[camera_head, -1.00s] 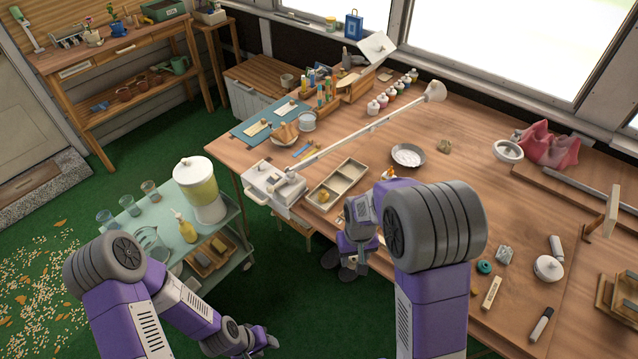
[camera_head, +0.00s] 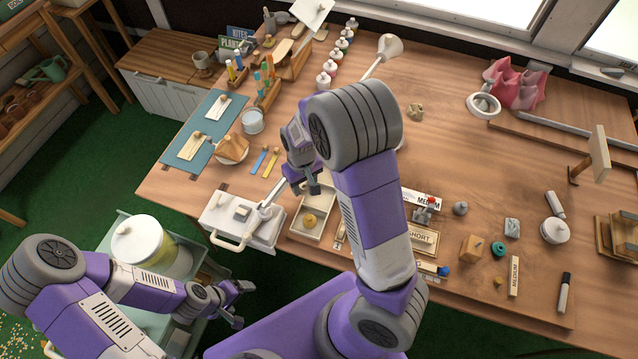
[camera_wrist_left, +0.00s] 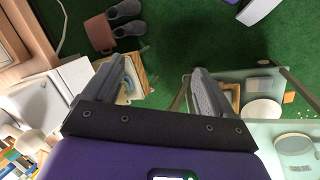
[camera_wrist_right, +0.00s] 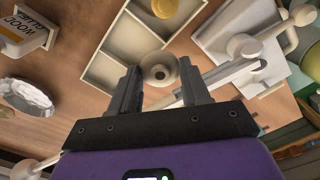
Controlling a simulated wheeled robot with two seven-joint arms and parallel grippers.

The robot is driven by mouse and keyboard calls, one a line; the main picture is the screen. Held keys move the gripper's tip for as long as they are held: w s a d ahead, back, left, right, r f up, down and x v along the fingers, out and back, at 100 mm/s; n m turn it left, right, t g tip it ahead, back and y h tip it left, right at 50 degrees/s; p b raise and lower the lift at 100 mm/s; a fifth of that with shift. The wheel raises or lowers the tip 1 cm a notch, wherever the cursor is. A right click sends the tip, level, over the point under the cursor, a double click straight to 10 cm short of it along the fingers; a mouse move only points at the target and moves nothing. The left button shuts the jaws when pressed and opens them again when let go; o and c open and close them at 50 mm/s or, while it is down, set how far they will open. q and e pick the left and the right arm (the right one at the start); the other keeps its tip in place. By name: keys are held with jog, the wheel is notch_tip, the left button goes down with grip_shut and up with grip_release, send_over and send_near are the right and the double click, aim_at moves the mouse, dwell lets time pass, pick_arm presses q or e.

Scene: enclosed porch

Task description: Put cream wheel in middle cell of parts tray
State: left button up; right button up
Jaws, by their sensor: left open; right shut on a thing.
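The cream wheel (camera_wrist_right: 158,72), a small round piece with a dark centre hole, is between the fingers of my right gripper (camera_wrist_right: 159,66), which is shut on it. In the head view my right gripper (camera_head: 311,188) is over the back part of the parts tray (camera_head: 294,229), and the wheel is hidden there. The tray, pale with divided cells, also shows in the right wrist view (camera_wrist_right: 92,70). A yellow round piece (camera_head: 310,219) lies in one end cell.
Labelled blocks and small parts (camera_head: 421,238) lie to the tray's right. The table's right middle (camera_head: 450,150) is mostly clear.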

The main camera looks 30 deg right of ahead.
pick_arm(q)
jog(key=shift+o, duration=1)
jog(key=shift+s+r+p, duration=0.4)
jog(key=shift+r+p, duration=0.05)
jog(key=shift+r, duration=0.3)
pick_arm(e)
jog(key=d, duration=0.5)
jog(key=b, duration=0.1)
send_over(320, 198)
jog(key=shift+n, duration=0.4)
notch_tip(320, 198, down, 6)
jog(key=shift+f, duration=0.15)
pick_arm(q)
jog(key=shift+w+f+b, duration=0.15)
jog(key=shift+f+b, duration=0.15)
jog(key=shift+f, duration=0.55)
pick_arm(e)
jog(key=shift+w+f, duration=0.1)
jog(key=shift+f, duration=2.15)
jog(key=shift+f, duration=0.1)
jog(key=o, duration=0.8)
pick_arm(q)
jog(key=shift+f, duration=0.1)
